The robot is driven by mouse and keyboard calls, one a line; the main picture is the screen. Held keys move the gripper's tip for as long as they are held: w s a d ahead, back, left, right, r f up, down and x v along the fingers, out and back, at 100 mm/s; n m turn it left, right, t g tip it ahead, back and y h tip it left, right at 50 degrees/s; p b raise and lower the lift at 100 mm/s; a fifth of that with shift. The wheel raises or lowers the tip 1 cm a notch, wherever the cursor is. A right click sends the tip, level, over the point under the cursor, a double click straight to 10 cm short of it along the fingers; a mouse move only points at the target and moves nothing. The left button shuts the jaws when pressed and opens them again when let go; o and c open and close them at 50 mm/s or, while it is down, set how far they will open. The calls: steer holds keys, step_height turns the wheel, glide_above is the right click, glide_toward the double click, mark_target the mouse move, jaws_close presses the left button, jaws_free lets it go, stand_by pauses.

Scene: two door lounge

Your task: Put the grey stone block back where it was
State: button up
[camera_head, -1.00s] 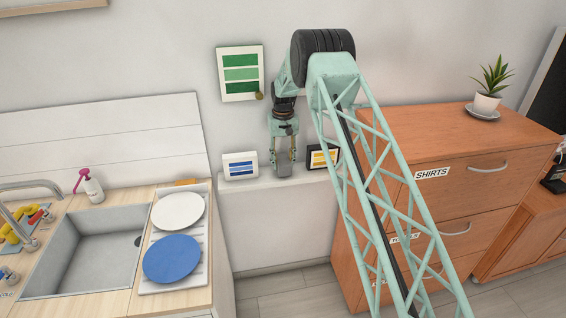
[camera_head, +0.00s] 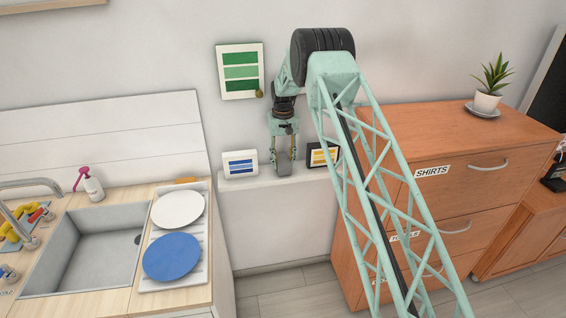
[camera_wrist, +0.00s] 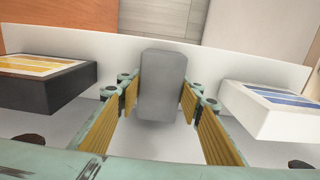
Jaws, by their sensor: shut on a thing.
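The grey stone block (camera_wrist: 162,85) is upright between the two yellow-padded fingers of my gripper (camera_wrist: 160,100) in the wrist view. In the head view the block (camera_head: 284,163) is at the ledge between two small framed pictures, and my gripper (camera_head: 283,158) points down, shut on it from above. The white ledge (camera_head: 262,184) is below it. I cannot tell whether the block's underside touches the ledge.
A white frame with blue stripes (camera_head: 240,164) stands left of the block, and a black frame with yellow stripes (camera_head: 322,155) stands right. A green-striped picture (camera_head: 241,72) hangs above. A wooden drawer cabinet (camera_head: 450,165) is to the right, a sink (camera_head: 80,250) to the left.

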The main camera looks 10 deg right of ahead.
mark_target(283, 159)
steer(key=shift+f, duration=0.25)
stand_by(0.3)
steer(key=o, duration=1.5)
steer(key=shift+f, duration=0.1)
step_height(283, 159, up, 11)
steer(key=shift+f, duration=0.2)
steer(key=shift+r, duration=0.75)
